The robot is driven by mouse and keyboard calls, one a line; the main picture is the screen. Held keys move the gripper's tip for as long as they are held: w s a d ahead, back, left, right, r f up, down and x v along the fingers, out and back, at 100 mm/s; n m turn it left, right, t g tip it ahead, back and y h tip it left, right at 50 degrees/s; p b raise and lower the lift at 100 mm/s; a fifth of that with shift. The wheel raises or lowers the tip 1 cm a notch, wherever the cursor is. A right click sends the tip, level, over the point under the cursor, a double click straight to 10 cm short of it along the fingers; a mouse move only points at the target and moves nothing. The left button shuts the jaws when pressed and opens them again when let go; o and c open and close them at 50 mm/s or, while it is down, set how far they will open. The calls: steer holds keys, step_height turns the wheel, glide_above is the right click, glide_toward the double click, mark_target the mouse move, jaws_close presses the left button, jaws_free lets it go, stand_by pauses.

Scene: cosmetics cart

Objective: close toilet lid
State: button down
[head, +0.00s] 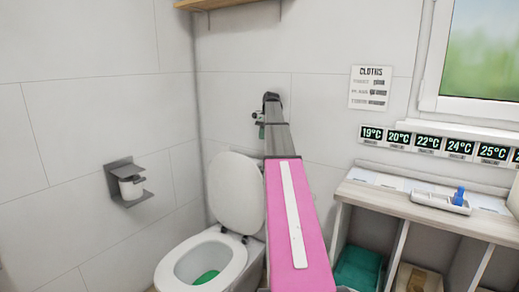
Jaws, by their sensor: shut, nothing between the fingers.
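The white toilet (222,275) stands at the lower middle, against the tiled wall. Its lid (238,190) is up, leaning back towards the wall, and the bowl is open with green at its bottom. The seat ring (175,270) lies flat on the bowl. My pink and grey arm reaches up just right of the lid and overlaps its right edge in the picture. I cannot tell whether the arm touches it.
A paper holder (126,182) is on the left wall. A small dark fitting (258,117) shows beside the arm's far end. A shelf unit (400,210) with a small tray (441,203) stands at the right.

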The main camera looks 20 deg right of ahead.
steer(key=x, duration=0.9)
steer(key=shift+s, duration=0.1)
steer(key=a, duration=0.1)
steer(key=s+a+f, duration=0.1)
steer(key=a, duration=0.1)
steer(key=shift+s+a+f, duration=0.15)
steer(key=shift+s+a, duration=0.05)
steer(key=shift+a, duration=0.3)
